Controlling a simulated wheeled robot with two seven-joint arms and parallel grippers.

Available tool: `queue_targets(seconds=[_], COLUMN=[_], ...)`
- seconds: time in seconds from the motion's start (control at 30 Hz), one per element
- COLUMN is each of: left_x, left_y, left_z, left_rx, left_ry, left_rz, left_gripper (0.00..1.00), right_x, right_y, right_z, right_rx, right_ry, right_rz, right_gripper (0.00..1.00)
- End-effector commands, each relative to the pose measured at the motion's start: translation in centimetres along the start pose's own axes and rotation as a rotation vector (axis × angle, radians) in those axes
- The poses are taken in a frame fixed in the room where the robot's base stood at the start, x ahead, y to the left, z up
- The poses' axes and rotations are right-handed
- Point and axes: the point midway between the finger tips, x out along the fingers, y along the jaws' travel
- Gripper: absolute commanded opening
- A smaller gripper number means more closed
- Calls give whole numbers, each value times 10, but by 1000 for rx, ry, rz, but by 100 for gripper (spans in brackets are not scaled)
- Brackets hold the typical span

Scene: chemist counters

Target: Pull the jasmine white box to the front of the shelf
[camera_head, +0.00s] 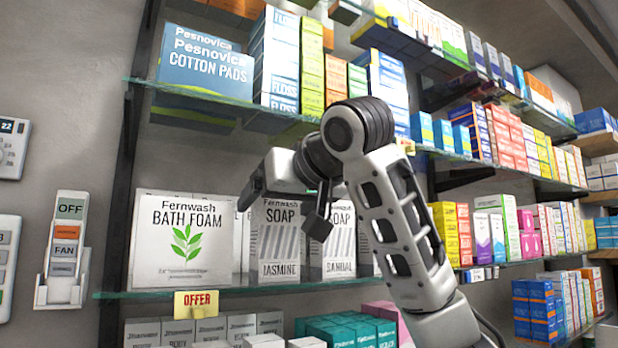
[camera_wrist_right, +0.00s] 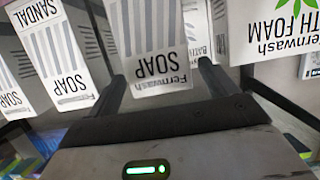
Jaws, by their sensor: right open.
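The jasmine white box (camera_head: 278,245) stands upright on the middle glass shelf, labelled Fernwash SOAP JASMINE with grey slanted stripes. In the right wrist view a white soap box (camera_wrist_right: 150,45) appears upside down between the fingers, its scent name out of frame. My right gripper (camera_head: 283,205) is open at the upper part of the jasmine box, one finger toward each side. In the right wrist view the fingers (camera_wrist_right: 160,76) flank the box's top end with gaps visible; contact cannot be told. My left gripper is not in view.
A white SANDAL soap box (camera_head: 338,250) stands close on the right; a large BATH FOAM box (camera_head: 183,240) is on the left. The glass shelf above (camera_head: 220,108) carries cotton pads and other boxes. A yellow OFFER tag (camera_head: 196,303) hangs from the shelf edge.

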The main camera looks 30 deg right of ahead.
Motion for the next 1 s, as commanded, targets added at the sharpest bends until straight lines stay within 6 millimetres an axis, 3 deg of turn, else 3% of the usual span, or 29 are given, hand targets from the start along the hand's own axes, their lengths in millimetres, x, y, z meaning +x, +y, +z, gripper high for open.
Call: queue_targets(seconds=[0.3,0.5,0.73,1.0], left_x=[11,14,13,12], left_y=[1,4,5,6], left_z=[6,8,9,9], left_rx=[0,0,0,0], left_ry=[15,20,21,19], left_rz=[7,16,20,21], left_gripper=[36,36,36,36], right_x=[-76,-115,-138,-142], right_y=[1,1,0,0], right_z=[2,2,1,0], right_rx=[-3,-1,0,-1], right_ry=[11,8,4,1], right_rz=[3,3,1,-1], right_gripper=[85,85,85,85])
